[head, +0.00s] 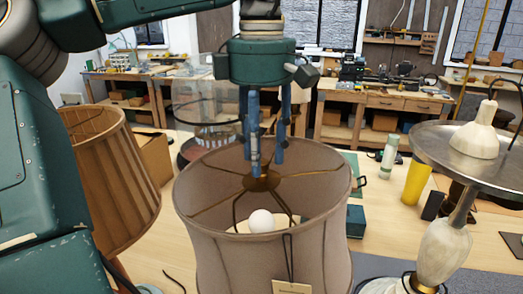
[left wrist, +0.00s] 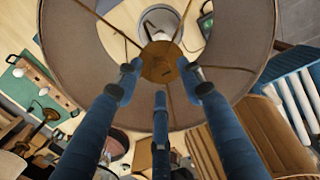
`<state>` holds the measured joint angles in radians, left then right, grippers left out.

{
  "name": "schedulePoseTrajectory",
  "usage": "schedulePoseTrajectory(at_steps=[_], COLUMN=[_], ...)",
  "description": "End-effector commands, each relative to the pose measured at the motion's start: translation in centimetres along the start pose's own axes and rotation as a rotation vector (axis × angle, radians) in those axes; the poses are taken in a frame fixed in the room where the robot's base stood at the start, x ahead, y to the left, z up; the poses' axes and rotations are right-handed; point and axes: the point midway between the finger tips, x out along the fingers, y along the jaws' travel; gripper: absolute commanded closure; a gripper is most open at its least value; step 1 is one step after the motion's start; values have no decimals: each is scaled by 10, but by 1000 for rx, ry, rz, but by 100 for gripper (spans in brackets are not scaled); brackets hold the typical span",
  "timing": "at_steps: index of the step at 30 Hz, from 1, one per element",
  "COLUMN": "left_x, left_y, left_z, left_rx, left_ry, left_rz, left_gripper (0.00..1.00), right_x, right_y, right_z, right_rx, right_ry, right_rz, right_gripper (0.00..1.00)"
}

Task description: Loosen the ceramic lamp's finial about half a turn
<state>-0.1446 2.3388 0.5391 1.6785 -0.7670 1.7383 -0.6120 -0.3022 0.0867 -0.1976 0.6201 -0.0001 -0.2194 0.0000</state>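A lamp with a beige fabric shade (head: 265,248) stands in front of me, with a paper tag hanging low on its front. Inside the shade, thin spokes meet at a brass hub (head: 262,181), and a white bulb (head: 261,221) shows below it. My left gripper (head: 262,160) points straight down into the shade's open top, its blue fingertips just above the hub. In the left wrist view, the fingers are spread around the near side of the round brass hub (left wrist: 161,62), with nothing clearly held. I cannot make out a separate finial on the hub. The ceramic body is hidden by the shade.
A pleated tan shade (head: 108,160) stands close at left. At right, a metal dish (head: 470,168) sits over a pale stone-like lamp body (head: 446,245). A yellow cylinder (head: 416,184) and a green-white bottle (head: 389,156) stand behind. Bare table shows between them.

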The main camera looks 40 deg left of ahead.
Motion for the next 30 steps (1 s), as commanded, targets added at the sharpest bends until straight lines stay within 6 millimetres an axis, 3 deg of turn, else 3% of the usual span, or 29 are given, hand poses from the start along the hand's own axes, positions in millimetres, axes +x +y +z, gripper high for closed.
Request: schedulePoseTrajectory(at_steps=[11, 18, 30], left_x=[8, 8, 8], left_y=[0, 0, 0], left_z=[0, 0, 0], left_rx=[1, 1, -63], left_ry=[0, 0, 1], left_rz=[1, 1, 0], left_gripper=[61, 100, 100], right_x=[-2, -2, 0], right_y=[-8, -10, -8], right_z=[-5, -5, -4], right_rx=[2, 1, 0], right_ry=[6, 6, 4], right_rz=[-9, -12, -10], right_gripper=[60, 60, 60])
